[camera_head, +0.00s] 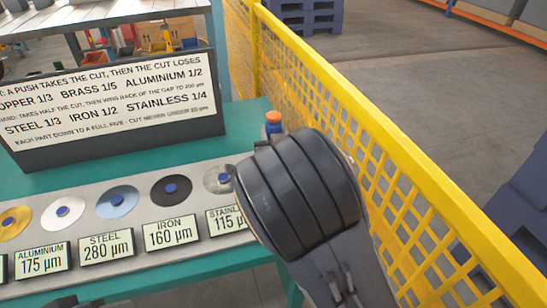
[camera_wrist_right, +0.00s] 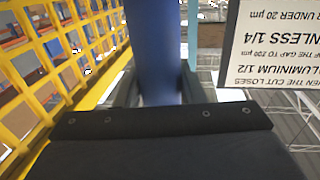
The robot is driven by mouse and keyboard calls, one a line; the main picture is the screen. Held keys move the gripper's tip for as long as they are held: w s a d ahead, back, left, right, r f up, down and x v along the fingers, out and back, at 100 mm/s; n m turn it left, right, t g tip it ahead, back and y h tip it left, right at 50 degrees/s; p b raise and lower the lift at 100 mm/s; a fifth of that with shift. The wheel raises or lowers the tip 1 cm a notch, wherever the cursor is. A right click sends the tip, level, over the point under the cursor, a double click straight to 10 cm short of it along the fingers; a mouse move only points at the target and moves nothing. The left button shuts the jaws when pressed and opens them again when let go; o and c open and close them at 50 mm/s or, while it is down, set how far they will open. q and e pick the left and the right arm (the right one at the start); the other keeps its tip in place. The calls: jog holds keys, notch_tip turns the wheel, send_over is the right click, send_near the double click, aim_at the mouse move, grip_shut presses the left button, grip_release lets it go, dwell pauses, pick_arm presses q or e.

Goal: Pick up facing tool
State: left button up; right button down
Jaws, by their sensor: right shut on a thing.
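The facing tool has a blue body with an orange end (camera_head: 273,120) and shows just beyond my right gripper in the head view. In the right wrist view its blue shaft (camera_wrist_right: 155,50) stands between the two fingers. My right gripper (camera_wrist_right: 160,88) is shut on it; in the head view my dark wrist hides most of the fingers and the tool's lower part. The tool is above the right end of the teal bench (camera_head: 245,118). A dark shape at the bottom left edge of the head view may be part of my left gripper; its fingers do not show.
A yellow mesh fence (camera_head: 385,150) runs close along the right side. A sign board (camera_head: 110,105) stands on the bench. A grey strip holds several discs with blue centres, such as the black disc (camera_head: 171,190), and thickness labels (camera_head: 170,236). The right disc is partly hidden.

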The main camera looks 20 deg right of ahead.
jog(key=shift+r, duration=0.3)
